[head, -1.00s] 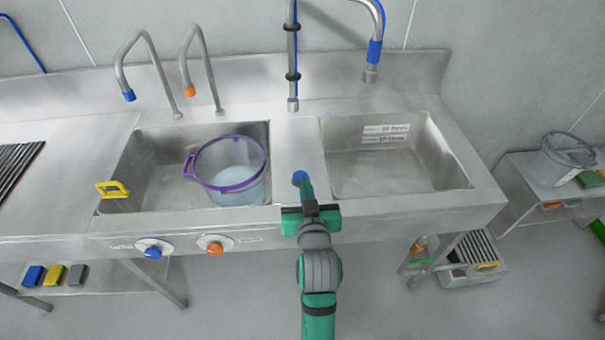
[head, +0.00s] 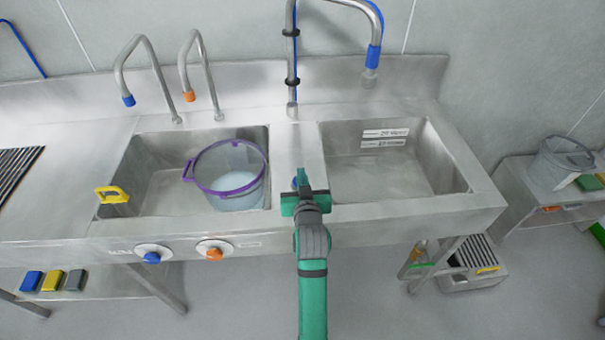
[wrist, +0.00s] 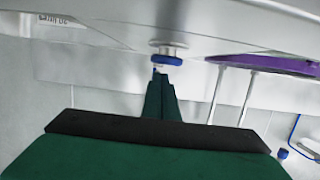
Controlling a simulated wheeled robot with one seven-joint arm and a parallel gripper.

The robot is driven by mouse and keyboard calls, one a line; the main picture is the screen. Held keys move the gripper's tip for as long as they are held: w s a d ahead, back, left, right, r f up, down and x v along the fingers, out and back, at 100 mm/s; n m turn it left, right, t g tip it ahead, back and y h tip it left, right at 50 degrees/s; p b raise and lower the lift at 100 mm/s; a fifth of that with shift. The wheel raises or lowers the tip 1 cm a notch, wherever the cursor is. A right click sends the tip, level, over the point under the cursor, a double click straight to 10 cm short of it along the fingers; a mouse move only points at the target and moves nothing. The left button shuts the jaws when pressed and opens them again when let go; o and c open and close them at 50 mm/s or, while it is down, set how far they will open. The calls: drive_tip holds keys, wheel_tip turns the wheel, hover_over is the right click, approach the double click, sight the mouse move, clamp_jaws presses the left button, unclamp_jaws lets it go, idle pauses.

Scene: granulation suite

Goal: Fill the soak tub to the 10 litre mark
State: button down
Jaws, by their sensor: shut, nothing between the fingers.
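The soak tub (head: 189,172) is a clear bucket with a purple rim, standing in the right part of the left basin. Pale water is in it; I cannot read its level against any mark. My gripper (head: 302,173) is shut and empty over the strip between the two basins. A blue knob (head: 295,184) is there, partly hidden behind the fingers. In the wrist view, the shut fingertips (wrist: 160,74) point at the blue knob (wrist: 166,60), very close; I cannot tell if they touch. The purple rim (wrist: 265,64) shows at right there.
Blue-tipped (head: 128,100) and orange-tipped (head: 189,96) spouts stand behind the left basin; no stream shows. Blue (head: 152,257) and orange (head: 214,254) knobs sit on the front panel. A yellow-handled item (head: 112,194) is at the left basin's edge. The right basin (head: 390,175) is empty.

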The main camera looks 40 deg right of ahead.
drive_tip(key=shift+f, duration=0.5)
wheel_tip(320, 180, down, 2)
drive_tip(key=shift+f, duration=0.25)
drive_tip(key=shift+s+f, duration=0.1)
drive_tip(key=shift+f, duration=0.1)
drive_tip(key=shift+s+f, duration=0.1)
drive_tip(key=shift+f, duration=0.05)
idle(4.3)
idle(1.6)
drive_tip(key=shift+r, duration=0.25)
wheel_tip(320, 180, up, 5)
drive_tip(key=shift+a+r, duration=0.1)
drive_tip(key=v, duration=0.9)
drive_tip(key=shift+s, duration=0.35)
